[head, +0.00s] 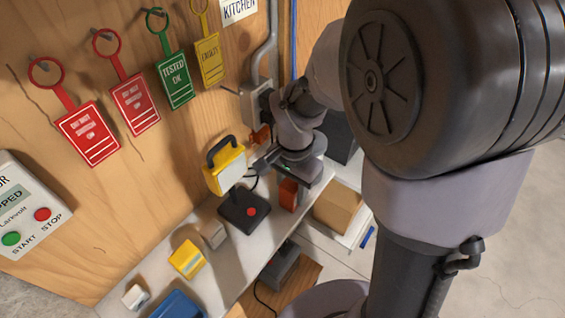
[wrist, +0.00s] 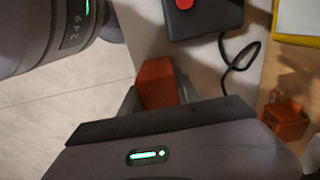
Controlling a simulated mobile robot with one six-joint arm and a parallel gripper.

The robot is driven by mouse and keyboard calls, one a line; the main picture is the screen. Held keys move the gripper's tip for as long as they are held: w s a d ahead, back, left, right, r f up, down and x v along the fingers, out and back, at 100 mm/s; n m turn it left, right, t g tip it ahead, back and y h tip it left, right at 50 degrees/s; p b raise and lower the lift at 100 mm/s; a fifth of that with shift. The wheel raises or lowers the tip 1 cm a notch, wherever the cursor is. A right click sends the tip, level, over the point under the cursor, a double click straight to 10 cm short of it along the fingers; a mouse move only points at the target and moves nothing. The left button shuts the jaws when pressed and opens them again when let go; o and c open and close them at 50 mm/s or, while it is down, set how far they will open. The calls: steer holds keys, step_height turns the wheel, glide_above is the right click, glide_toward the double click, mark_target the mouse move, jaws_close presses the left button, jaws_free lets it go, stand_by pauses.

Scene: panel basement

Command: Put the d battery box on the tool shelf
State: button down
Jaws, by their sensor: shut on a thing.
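My gripper (head: 291,178) is shut on a small orange-red box (head: 289,195), which I take to be the d battery box. The box also shows in the wrist view (wrist: 157,84), between the jaws (wrist: 160,97). I cannot read any label on it. In the head view the box hangs at the right edge of a long pale shelf (head: 216,270) along the wooden wall, beside a black device with a red button (head: 244,208). I cannot tell whether it touches the surface. No label marks which surface is the tool shelf.
A yellow lamp-like box with a black handle (head: 225,167) stands behind the black device. A grey block (head: 213,233), a yellow box (head: 187,259) and a blue bin (head: 178,305) stand further left. A cardboard box (head: 337,208) is at the right. A black cable (wrist: 240,58) loops near the jaws.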

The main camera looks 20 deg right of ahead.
steer(key=shift+r, duration=0.1)
steer(key=shift+f, duration=0.2)
steer(key=c, duration=0.9)
jaws_free()
